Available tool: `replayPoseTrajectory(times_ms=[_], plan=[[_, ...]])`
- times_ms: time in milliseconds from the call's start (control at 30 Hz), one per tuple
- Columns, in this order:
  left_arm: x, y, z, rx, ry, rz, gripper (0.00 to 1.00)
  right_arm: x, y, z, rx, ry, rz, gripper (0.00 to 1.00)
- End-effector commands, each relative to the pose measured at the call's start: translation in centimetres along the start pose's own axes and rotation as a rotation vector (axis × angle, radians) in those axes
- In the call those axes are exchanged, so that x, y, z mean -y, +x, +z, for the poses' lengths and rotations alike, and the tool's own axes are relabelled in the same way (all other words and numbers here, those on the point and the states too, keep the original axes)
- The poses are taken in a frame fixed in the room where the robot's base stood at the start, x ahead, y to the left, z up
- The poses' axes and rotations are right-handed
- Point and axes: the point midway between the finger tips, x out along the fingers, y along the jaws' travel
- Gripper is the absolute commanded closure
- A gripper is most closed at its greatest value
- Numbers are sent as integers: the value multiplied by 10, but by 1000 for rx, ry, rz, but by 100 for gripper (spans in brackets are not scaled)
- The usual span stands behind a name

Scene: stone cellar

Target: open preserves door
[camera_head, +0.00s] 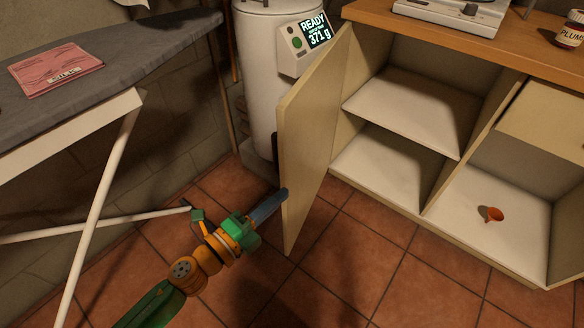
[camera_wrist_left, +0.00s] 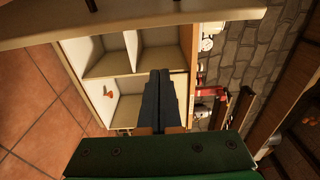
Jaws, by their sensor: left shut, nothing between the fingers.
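The cream cabinet door (camera_head: 312,135) stands swung wide open on the left of the cabinet (camera_head: 400,190), its free edge toward me. Behind it the left compartment shows a bare shelf (camera_head: 412,105) and bare floor. My left gripper (camera_head: 284,194) is shut and empty, low on the left side of the door, its tips at or very near the door's outer face; I cannot tell whether they touch. In the left wrist view the closed fingers (camera_wrist_left: 163,78) point toward the open cabinet (camera_wrist_left: 97,48). My right gripper is not in view.
A white cylinder (camera_head: 262,80) with a lit display (camera_head: 315,30) stands behind the door. An ironing board (camera_head: 150,50) with a pink packet (camera_head: 57,68) is at left. A small orange funnel-like object (camera_head: 494,214) lies in the right compartment. The tiled floor (camera_head: 370,260) in front is clear.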

Motion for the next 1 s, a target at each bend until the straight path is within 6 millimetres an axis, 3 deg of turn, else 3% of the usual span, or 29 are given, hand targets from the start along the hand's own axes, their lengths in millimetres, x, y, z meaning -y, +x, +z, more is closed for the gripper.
replayPoseTrajectory(times_ms=[367, 600, 1000], plan=[[1, 83, 0, 0, -3, -4, 100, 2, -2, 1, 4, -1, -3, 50], [-2, 70, 32, 2, -6, 0, 100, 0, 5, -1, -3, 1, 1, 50], [0, 67, 38, 1, -7, -1, 100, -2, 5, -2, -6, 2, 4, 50]])
